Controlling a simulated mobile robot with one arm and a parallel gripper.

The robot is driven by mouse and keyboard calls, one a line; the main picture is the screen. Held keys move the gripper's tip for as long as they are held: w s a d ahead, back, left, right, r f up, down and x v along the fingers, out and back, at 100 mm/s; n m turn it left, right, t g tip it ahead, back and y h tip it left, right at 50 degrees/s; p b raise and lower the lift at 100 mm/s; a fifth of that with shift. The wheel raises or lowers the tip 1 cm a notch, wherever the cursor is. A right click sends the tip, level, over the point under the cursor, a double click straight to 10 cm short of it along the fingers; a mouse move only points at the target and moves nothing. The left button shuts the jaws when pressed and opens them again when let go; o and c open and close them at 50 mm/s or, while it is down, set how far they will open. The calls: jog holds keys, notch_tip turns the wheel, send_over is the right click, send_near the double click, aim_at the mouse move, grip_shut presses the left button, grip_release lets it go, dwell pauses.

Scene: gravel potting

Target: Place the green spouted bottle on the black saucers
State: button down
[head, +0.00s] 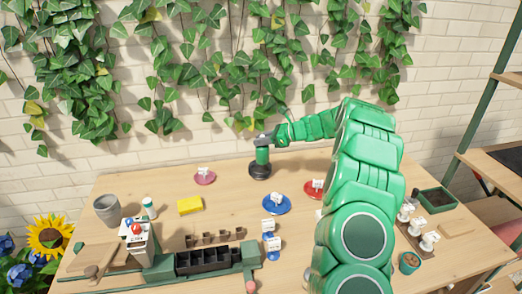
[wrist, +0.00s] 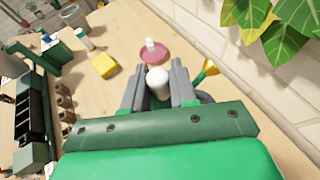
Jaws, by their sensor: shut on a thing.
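My gripper (head: 264,139) is shut on the green spouted bottle (head: 262,156) near its top. The bottle is upright over the black saucers (head: 259,174), its base at or just above them; I cannot tell whether it touches. In the wrist view the bottle's white top (wrist: 157,80) shows between my gripper's fingers (wrist: 158,92). A yellow spout-like piece (wrist: 206,72) shows to its right. The black saucers are mostly hidden there by the right finger.
A pink saucer (head: 205,179) is left of the black ones; a blue saucer (head: 277,207) and red saucer (head: 309,193) are nearer and right. A yellow sponge (head: 190,206), grey pot (head: 107,210) and black tray (head: 205,261) are left. An ivy-hung brick wall (head: 150,155) stands behind.

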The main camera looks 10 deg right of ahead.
jog(key=shift+w+d+f, duration=0.1)
jog(key=shift+w+f, duration=1.4)
jog(key=shift+f, duration=1.65)
jog(key=shift+f, duration=0.1)
jog(key=c, duration=0.9)
grip_release()
